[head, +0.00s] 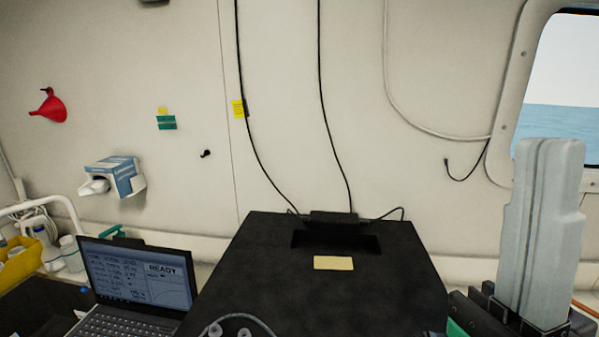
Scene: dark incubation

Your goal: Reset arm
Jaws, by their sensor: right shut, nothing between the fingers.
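My right gripper (554,150) stands at the right edge of the head view. Its two pale grey fingers point up and lie side by side with only a thin seam between them. They are shut and hold nothing. The dark gripper body is partly cut off by the lower edge. It is to the right of a large black box (300,270) and appears apart from it. My left gripper is not in view.
A laptop (135,285) showing "READY" stands left of the black box. Bottles (70,253) and a yellow bin (20,260) are at the far left. Cables hang down the wall to the box's back. A window (565,80) is behind my gripper.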

